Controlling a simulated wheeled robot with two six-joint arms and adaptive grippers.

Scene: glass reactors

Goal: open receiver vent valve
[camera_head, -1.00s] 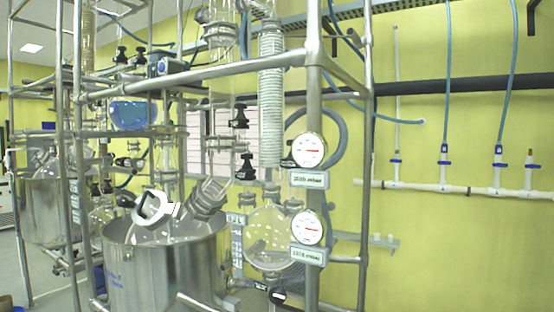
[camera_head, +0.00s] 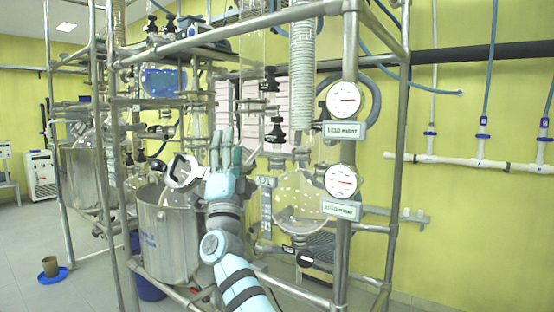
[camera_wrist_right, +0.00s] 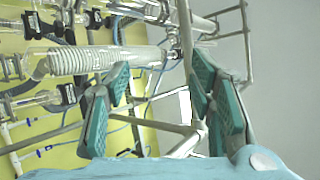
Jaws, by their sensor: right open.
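The round glass receiver flask (camera_head: 303,205) hangs in the steel frame at the centre right of the head view. Black valve knobs sit on the glassware above it, an upper one (camera_head: 270,82) and a lower one (camera_head: 276,132). Another black knob (camera_head: 304,258) is below the flask. I cannot tell which is the vent valve. My right gripper (camera_head: 230,152) is open and empty, fingers up, left of the flask and lower than the upper knob. In the wrist view its spread fingers (camera_wrist_right: 160,88) have tilted glassware beyond them. My left gripper is not in view.
Two round gauges (camera_head: 344,100) with label plates are on the frame post (camera_head: 348,150) right of the flask. A steel vessel (camera_head: 165,235) stands left of and behind my arm. Frame bars and a coiled glass condenser (camera_head: 303,50) crowd the space above.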

